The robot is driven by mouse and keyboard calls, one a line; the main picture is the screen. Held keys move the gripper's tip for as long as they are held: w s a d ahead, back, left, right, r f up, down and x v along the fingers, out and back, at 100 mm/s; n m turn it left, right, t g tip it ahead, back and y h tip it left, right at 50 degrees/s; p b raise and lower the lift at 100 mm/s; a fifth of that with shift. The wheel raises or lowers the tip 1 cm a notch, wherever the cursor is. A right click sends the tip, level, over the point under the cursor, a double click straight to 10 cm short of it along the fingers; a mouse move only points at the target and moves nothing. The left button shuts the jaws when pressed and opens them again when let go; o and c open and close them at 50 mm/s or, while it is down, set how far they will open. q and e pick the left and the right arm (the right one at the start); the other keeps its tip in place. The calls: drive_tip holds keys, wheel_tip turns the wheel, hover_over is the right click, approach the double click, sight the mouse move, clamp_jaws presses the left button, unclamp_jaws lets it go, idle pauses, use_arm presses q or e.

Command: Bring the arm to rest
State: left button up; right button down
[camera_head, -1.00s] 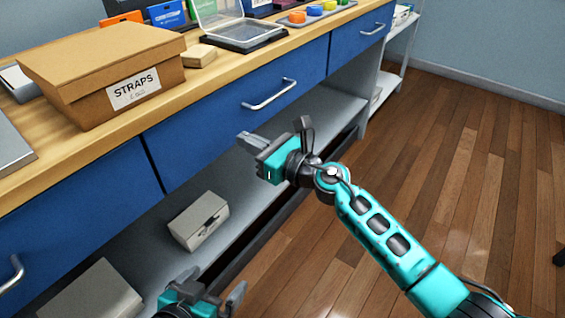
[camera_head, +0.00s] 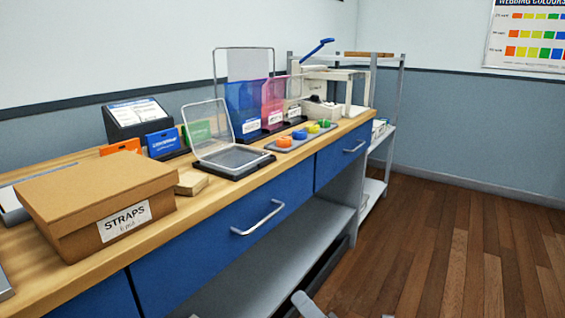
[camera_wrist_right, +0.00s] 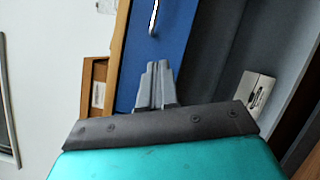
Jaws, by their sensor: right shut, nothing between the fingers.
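My right gripper (camera_wrist_right: 157,85) shows in the right wrist view with its two grey fingers together and nothing between them. It is in front of the blue drawer front (camera_wrist_right: 165,50). In the head view only a grey tip of my right gripper (camera_head: 308,305) shows at the bottom edge, in front of the lower shelf. The rest of that arm is out of the frame. My left gripper is in neither view.
A wooden-topped counter (camera_head: 240,190) with blue drawers runs along the wall. It bears a cardboard STRAPS box (camera_head: 95,200), an open clear-lidded case (camera_head: 225,150) and a tray of coloured rolls (camera_head: 305,137). A pale box (camera_wrist_right: 255,95) is on the lower shelf. Wood floor (camera_head: 470,250) at right is clear.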

drive_tip(key=s+d+f+m+g+h, duration=0.4)
drive_tip(key=s+f+m, duration=0.35)
drive_tip(key=m, duration=0.55)
drive_tip(key=s+d+f+m+g+h, duration=0.1)
drive_tip(key=s+d+f+m+h, duration=0.45)
drive_tip(key=m, duration=0.75)
use_arm(q)
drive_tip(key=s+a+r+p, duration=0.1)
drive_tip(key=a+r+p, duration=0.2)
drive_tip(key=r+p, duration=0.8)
drive_tip(key=p, duration=0.4)
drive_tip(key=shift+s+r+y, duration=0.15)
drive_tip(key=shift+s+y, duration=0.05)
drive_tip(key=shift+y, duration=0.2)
use_arm(e)
drive_tip(key=s+d+r, duration=0.4)
drive_tip(key=r, duration=0.6)
drive_tip(key=shift+m+y, duration=0.35)
drive_tip(key=shift+m, duration=0.05)
drive_tip(key=shift+d, duration=0.1)
